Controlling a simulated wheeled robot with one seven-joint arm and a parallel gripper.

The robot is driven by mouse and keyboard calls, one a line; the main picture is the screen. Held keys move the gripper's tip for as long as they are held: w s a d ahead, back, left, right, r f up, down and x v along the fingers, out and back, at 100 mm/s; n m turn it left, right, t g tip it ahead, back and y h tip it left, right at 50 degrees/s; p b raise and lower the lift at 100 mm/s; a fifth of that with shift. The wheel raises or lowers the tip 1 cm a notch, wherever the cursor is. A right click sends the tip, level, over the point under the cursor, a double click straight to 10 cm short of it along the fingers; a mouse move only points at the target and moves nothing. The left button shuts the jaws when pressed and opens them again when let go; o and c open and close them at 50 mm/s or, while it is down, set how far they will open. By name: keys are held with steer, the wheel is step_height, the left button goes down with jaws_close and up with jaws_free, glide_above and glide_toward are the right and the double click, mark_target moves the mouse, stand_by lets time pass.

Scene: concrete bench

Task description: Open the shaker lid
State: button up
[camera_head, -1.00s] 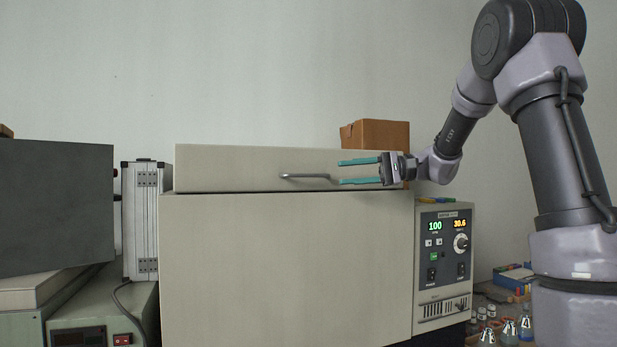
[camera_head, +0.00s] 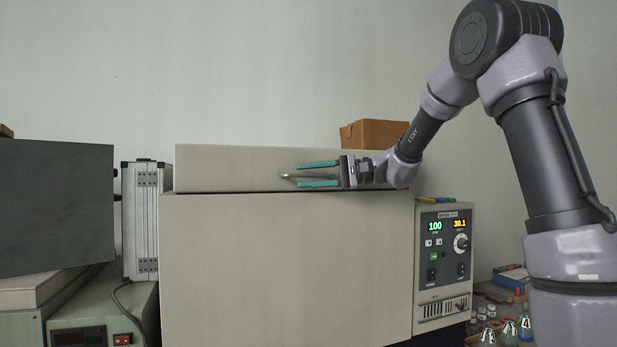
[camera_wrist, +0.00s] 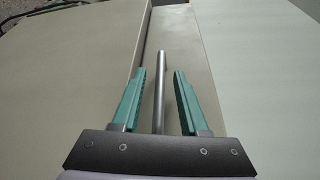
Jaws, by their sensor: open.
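The shaker is a large beige box, and its lid (camera_head: 226,168) is the upper band above a dark seam, lying shut on the body (camera_head: 280,265). A grey bar handle (camera_head: 288,176) is on the front of the lid, partly hidden by my gripper in the head view. My gripper (camera_head: 299,175) has teal fingers pointing left, one above and one below the handle. In the wrist view the fingers (camera_wrist: 160,95) stand open on both sides of the handle (camera_wrist: 160,78), with a gap on each side.
A control panel (camera_head: 444,262) with lit displays is on the shaker's right. A cardboard box (camera_head: 375,133) sits behind the lid at the right. A silver case (camera_head: 141,220) stands close on the left. Small bottles (camera_head: 507,330) are at the lower right.

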jaws_close()
stand_by(1.3)
